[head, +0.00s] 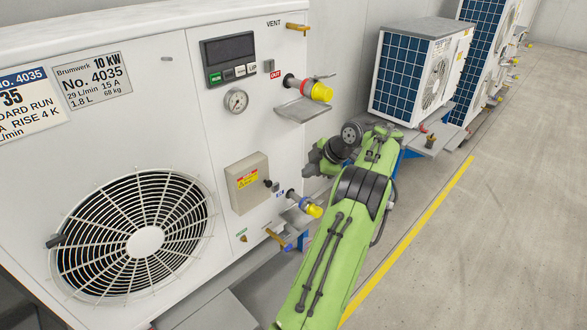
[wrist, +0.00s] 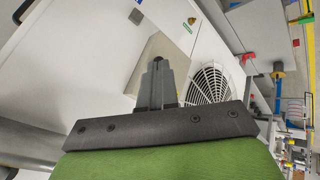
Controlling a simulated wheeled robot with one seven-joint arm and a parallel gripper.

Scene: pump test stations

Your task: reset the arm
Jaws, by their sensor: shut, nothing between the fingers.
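My gripper (wrist: 158,82) shows in the wrist view as two dark fingers pressed together, with nothing between them. Behind them in that view are a beige box face (wrist: 177,58) and a round fan grille (wrist: 208,85); I cannot tell how far off they are. In the head view my green arm (head: 335,245) reaches up from the bottom edge, in front of the units' right side, with its far end bent left near the big white unit. The fingers cannot be made out in the head view.
The white pump unit (head: 150,115) fills the left, with a grey switch box (head: 248,183), a gauge (head: 236,101), and yellow-capped ports, upper (head: 320,91) and lower (head: 313,211). Smaller units (head: 415,75) stand behind. The floor (head: 500,220) right of the yellow line (head: 420,225) is clear.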

